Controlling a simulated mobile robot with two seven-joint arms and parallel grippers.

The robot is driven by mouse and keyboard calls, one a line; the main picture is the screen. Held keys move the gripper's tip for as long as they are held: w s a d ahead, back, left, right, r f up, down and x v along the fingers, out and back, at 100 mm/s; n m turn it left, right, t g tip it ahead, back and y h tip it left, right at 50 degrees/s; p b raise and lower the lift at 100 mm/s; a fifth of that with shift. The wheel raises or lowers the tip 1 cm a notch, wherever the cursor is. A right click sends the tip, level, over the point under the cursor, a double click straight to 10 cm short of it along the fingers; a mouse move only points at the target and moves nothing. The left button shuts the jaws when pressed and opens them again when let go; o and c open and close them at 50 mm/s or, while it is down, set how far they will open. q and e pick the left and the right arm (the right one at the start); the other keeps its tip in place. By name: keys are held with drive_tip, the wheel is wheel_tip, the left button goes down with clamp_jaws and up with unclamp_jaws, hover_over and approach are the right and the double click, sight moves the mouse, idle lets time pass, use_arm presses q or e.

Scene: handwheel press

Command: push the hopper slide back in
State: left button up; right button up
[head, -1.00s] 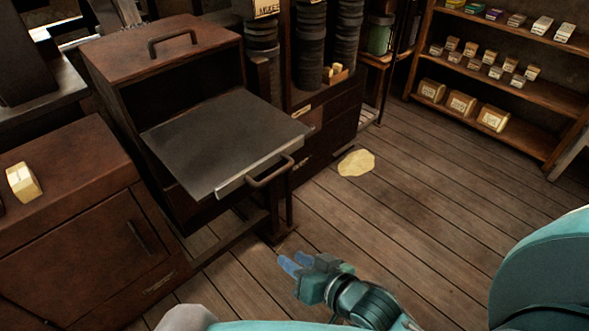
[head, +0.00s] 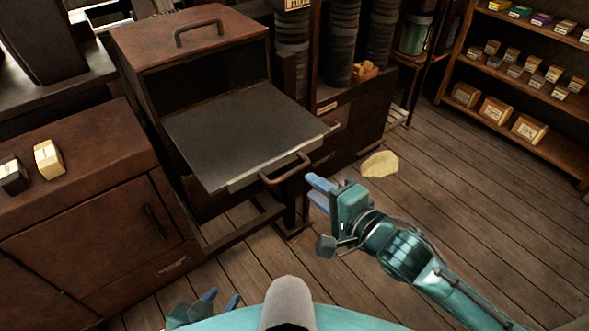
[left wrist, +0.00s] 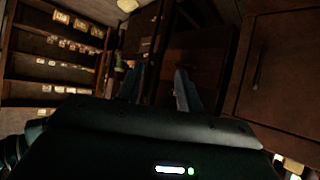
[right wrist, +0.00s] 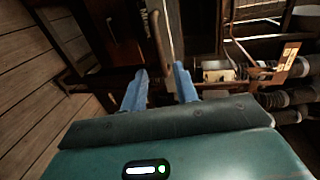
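The hopper slide (head: 245,130) is a flat dark tray sticking well out of the brown hopper box (head: 190,40). Its curved bar handle (head: 286,170) is on the front edge; what looks like this handle also shows in the right wrist view (right wrist: 157,35), ahead of the fingers. My right gripper (head: 318,192) is open and empty, just right of and below the handle in the head view, apart from it. My left gripper (head: 207,308) is open and empty, low at the bottom edge, away from the slide. It also shows open in the left wrist view (left wrist: 158,88).
A brown cabinet (head: 85,190) with a yellow block (head: 48,159) and a dark block (head: 13,176) on top stands at the left. A pale yellow patch (head: 380,164) lies on the plank floor.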

sight(294, 174)
drive_tip(key=x, duration=0.8)
drive_tip(key=shift+w+a, duration=0.1)
drive_tip(key=shift+w, duration=0.05)
clamp_jaws()
